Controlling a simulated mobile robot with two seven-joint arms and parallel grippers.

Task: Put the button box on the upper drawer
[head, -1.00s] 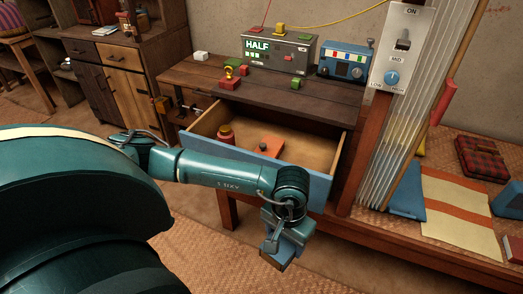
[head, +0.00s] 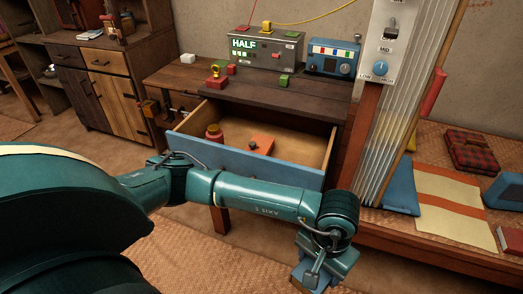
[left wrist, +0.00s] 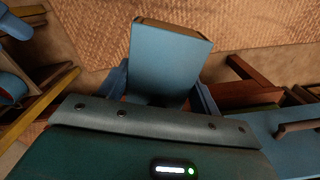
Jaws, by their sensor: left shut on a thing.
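My left gripper (head: 312,272) is shut on a flat-sided blue box with a brown edge, taken as the button box (left wrist: 170,58). The box sits between the two dark blue fingers in the left wrist view; no buttons show on its visible face. In the head view my left gripper hangs low in front of the open drawer, near the bottom edge, and mostly hides the box. The open drawer (head: 243,164) has a blue front and holds a red jar (head: 214,132) and an orange-red block with a dark knob (head: 260,143). My right gripper is out of view.
A grey HALF console (head: 265,50), a blue device (head: 334,57) and small coloured blocks stand on the desk top (head: 295,99) above the drawer. The drawer's right part is bare.

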